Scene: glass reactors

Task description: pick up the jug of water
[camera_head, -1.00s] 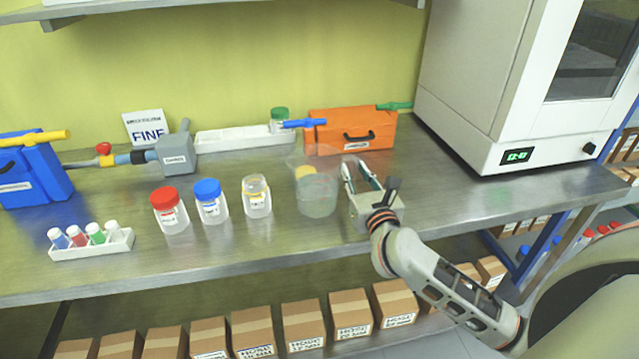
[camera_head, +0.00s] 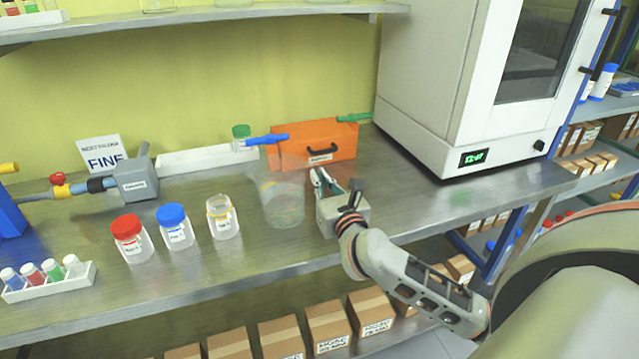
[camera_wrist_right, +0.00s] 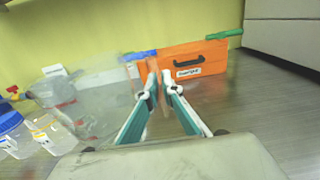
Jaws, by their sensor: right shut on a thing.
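The jug of water (camera_head: 283,205) is a clear, see-through vessel at the middle of the bench. It looks upright; I cannot tell whether its base touches the bench. It also shows, faint and partly blurred, at the left in the right wrist view (camera_wrist_right: 92,105). My right gripper (camera_head: 319,177) is at the jug's right side, shut on its clear handle. In the right wrist view its two teal fingers (camera_wrist_right: 158,88) close on a thin, see-through strip. My left gripper is not in view.
Jars with red (camera_head: 127,226), blue (camera_head: 172,215) and clear (camera_head: 221,207) lids stand left of the jug. An orange case (camera_head: 290,152) is behind it. A white oven (camera_head: 445,100) stands at the back right. A vial rack (camera_head: 50,284) is at the front left. Bench right of my gripper is clear.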

